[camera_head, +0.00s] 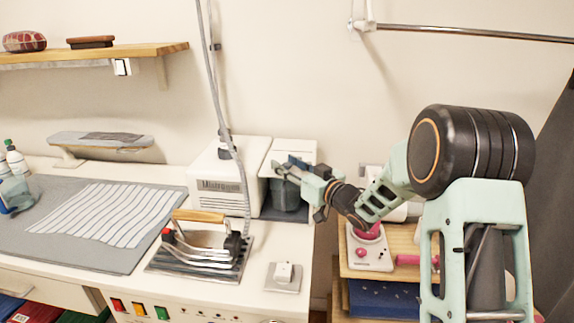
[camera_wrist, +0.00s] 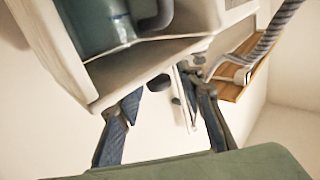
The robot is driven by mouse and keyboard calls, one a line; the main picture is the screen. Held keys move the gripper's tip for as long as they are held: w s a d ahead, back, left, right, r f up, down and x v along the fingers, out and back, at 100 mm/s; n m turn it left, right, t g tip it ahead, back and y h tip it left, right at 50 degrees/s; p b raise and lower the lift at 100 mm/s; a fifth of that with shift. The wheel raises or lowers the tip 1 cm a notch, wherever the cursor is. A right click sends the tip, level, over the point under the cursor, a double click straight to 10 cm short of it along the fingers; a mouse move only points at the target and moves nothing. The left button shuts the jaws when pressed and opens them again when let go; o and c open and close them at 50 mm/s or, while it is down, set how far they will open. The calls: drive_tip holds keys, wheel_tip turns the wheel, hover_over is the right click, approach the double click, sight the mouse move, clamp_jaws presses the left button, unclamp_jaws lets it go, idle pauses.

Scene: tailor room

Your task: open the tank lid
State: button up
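The tank (camera_head: 286,196) is a dark grey container in a white housing, on the right of the white steam unit (camera_head: 229,175). A pale panel (camera_head: 293,148), which looks like the lid, is at the top of the housing behind my gripper; I cannot tell whether it is raised. My gripper (camera_head: 284,168) is at the housing's upper front. In the wrist view, its two fingers (camera_wrist: 164,92) are apart, with no object clearly held between them. The white housing edge is close to the left finger, and the blue-grey tank (camera_wrist: 97,22) shows inside; contact is unclear.
An iron (camera_head: 207,240) with a wooden handle rests on a metal stand left of the tank. A grey hose (camera_head: 216,82) hangs above the steam unit. A small white switch (camera_head: 284,272) lies in front. A wooden cart (camera_head: 408,240) stands right.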

clamp_jaws()
